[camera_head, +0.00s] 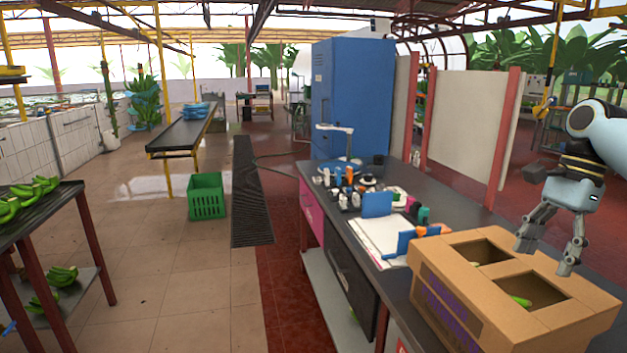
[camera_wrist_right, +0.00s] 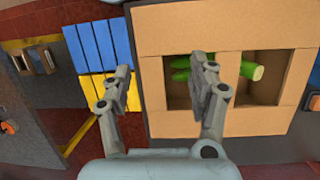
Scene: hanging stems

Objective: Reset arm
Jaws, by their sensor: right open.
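My right gripper (camera_head: 547,257) is at the right of the head view, pointing down above the cardboard box (camera_head: 452,297). Its two fingers are spread, with nothing between them. In the right wrist view the gripper (camera_wrist_right: 166,76) also shows open and empty over the near side of the box (camera_wrist_right: 235,22). Green produce (camera_head: 521,301) lies inside the box's right opening. In the right wrist view a green piece (camera_wrist_right: 252,71) lies in one opening and another (camera_wrist_right: 180,72) is partly hidden behind a finger. My left gripper is in neither view.
The box stands on the dark workbench (camera_head: 440,231), which also holds papers (camera_head: 380,238), blue holders (camera_head: 377,204) and several small bottles. A blue cabinet (camera_head: 352,100) stands behind. A green crate (camera_head: 206,196) is on the floor. Green bananas (camera_head: 22,200) lie on a table at left.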

